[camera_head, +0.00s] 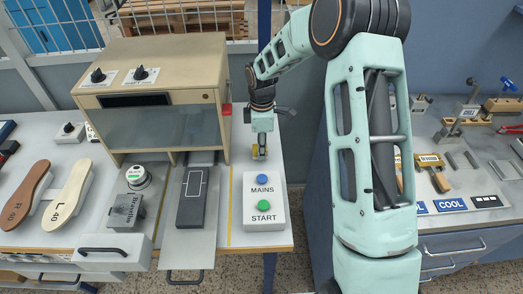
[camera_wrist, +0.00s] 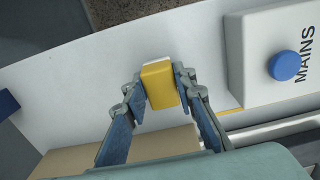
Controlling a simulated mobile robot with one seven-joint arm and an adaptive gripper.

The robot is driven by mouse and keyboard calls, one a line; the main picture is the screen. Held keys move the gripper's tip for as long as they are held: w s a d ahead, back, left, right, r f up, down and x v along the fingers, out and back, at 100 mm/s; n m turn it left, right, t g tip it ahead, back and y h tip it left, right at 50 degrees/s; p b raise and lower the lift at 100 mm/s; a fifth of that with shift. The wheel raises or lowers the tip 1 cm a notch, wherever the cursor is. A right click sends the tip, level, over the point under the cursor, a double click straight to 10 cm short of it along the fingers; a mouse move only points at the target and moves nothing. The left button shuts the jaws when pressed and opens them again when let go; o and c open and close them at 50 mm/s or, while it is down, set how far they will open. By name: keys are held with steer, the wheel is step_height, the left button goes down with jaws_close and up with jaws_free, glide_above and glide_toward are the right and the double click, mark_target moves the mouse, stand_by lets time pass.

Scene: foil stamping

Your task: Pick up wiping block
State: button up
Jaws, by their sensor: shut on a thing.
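The wiping block (camera_wrist: 159,88) is a small yellow block with a white edge at its far side. In the wrist view it sits between the two fingers of my gripper (camera_wrist: 160,85), and both fingertips press on its sides. In the head view my gripper (camera_head: 261,152) points down over the right part of the table, behind the MAINS and START box. A bit of the yellow block (camera_head: 254,155) shows there, mostly hidden by the gripper. I cannot tell whether the block touches the white table top.
The white box (camera_head: 263,220) with a blue MAINS button and green START button stands near. The beige stamping machine (camera_head: 160,85) is to the left. Shoe soles (camera_head: 68,190) lie further left. A second bench (camera_head: 470,215) with tools and signs is at right.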

step_height(320, 180, up, 3)
steer(key=shift+f, duration=0.2)
steer(key=s+r, duration=0.3)
steer(key=s, duration=0.1)
steer(key=s+r+b, duration=0.1)
steer(key=s+r, duration=0.2)
steer(key=s, duration=0.1)
steer(key=s+r+b, duration=0.1)
steer(key=s+r, duration=0.2)
steer(key=s, duration=0.1)
steer(key=shift+s+a, duration=0.25)
steer(key=shift+a, duration=0.05)
steer(key=shift+s+r, duration=0.25)
steer(key=shift+s, duration=0.55)
steer(key=o, duration=0.4)
steer(key=c, duration=0.4)
steer(key=shift+a, duration=0.15)
